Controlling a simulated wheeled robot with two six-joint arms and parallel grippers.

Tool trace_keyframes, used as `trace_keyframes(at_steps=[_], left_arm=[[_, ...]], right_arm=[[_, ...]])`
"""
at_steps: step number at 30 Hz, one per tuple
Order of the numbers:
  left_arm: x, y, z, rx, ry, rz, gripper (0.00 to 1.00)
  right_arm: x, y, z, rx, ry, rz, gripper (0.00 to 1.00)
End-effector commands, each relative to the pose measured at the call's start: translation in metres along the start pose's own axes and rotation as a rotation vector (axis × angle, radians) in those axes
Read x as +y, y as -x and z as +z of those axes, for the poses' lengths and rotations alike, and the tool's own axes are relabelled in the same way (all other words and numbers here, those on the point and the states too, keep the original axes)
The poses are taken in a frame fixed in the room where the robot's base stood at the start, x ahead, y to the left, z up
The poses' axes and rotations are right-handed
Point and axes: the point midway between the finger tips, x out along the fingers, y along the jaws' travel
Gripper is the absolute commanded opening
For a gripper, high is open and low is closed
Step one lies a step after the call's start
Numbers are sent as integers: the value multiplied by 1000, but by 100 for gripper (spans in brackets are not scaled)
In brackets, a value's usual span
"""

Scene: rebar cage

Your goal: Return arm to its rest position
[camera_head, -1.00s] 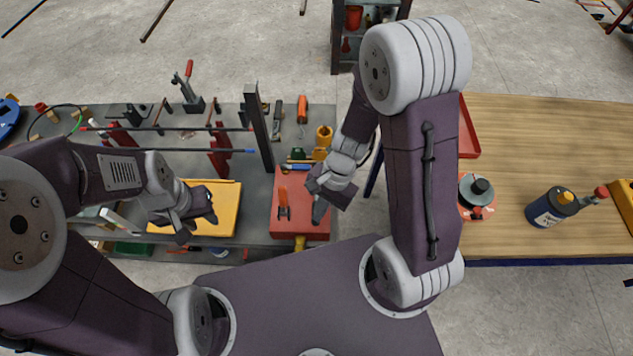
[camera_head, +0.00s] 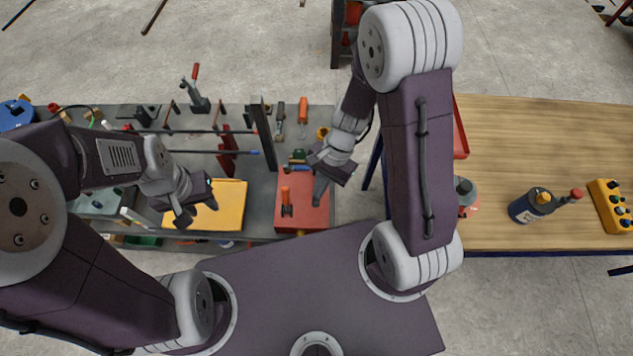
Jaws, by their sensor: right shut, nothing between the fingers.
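My left arm comes in from the left, and its gripper (camera_head: 199,213) hangs over the yellow tray (camera_head: 232,206) on the left bench. Its two dark fingers are spread apart, with nothing seen between them. My right arm rises at the centre and folds forward and down. Its gripper (camera_head: 319,193) is shut and empty, over the right edge of the red tray (camera_head: 313,223). I cannot tell how high either gripper is above the trays. The arm's upper links hide part of the gap between the benches.
The grey left bench (camera_head: 325,118) carries clamps, rods, an upright dark post (camera_head: 262,135) and hand tools.

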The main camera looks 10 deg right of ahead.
Motion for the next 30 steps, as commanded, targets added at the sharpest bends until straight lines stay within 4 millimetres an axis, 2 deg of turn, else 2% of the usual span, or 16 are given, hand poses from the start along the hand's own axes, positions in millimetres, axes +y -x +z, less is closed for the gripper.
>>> trace_keyframes(at_steps=[11, 13, 15, 17, 21, 24, 26, 30], left_arm=[[0, -2, 0, 0, 0, 0, 36], [0, -16, 2, 0, 0, 0, 36], [-1, -35, 4, 0, 0, 0, 36], [-1, -51, 5, 0, 0, 0, 36], [-2, -75, 8, 0, 0, 0, 36], [-1, -72, 8, 0, 0, 0, 36], [-1, -69, 7, 0, 0, 0, 36], [-1, -69, 7, 0, 0, 0, 36]], right_arm=[[0, -2, -1, 0, 0, 0, 0], [-5, -6, -8, 22, 7, -26, 0], [-11, -1, -16, 71, 38, -72, 0], [-6, 5, -22, 133, 123, -84, 0], [26, 21, -34, 297, 453, -13, 0], [48, 32, -37, 356, 669, 85, 0], [57, 32, -39, 355, 752, 134, 0], [59, 33, -42, 359, 822, 160, 0]])
